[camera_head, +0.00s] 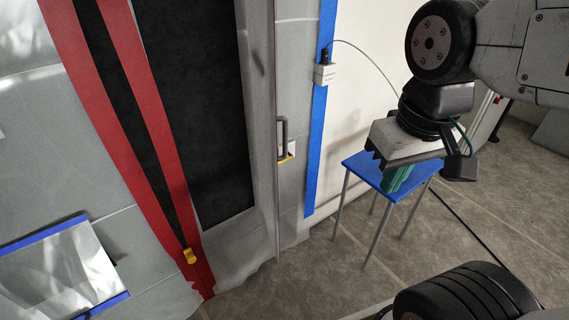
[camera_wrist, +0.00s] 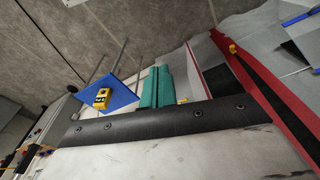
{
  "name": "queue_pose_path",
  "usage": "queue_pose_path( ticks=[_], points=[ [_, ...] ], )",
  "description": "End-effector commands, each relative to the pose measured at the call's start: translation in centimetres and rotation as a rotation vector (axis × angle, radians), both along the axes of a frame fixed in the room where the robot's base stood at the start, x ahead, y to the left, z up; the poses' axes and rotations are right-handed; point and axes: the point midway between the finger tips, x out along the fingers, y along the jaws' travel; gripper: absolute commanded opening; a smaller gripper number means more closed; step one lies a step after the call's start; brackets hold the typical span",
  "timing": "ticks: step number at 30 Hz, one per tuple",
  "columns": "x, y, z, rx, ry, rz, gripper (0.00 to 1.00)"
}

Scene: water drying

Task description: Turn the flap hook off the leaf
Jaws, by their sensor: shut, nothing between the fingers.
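A grey sheet wall holds a dark panel (camera_head: 215,110) beside a narrow grey upright edge. A dark bracket-shaped piece (camera_head: 284,138), possibly the flap hook, stands upright on that edge, with a small white plate and a yellow bit at its lower end. I cannot tell for certain which part is the leaf. My gripper (camera_head: 398,177) has green fingers, shut and empty, and hangs to the right of the bracket, apart from it, in front of the blue stool. In the wrist view the green fingers (camera_wrist: 155,87) lie together. The bracket is not clearly visible there.
A blue-topped stool (camera_head: 358,166) stands on the tiled floor; the wrist view shows a yellow device (camera_wrist: 101,98) on it. A white box (camera_head: 324,74) with a cable hangs on blue tape. A red-edged zip strip with a yellow pull (camera_head: 190,256) runs down the sheet.

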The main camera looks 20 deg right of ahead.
Motion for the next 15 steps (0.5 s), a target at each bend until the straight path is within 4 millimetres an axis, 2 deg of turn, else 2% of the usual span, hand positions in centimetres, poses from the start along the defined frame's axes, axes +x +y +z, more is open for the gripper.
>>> queue_pose_path(
  ticks=[2,5,9,15],
  points=[
    [1.9,-0.3,-0.4,-0.01,-0.025,0.001,0.0],
    [5.8,-1.0,-1.4,-0.035,-0.092,0.007,0.0],
    [13.4,-2.3,-3.6,-0.078,-0.23,0.031,0.0],
    [23.4,-3.6,-7.7,-0.114,-0.443,0.096,0.0]
  ],
)
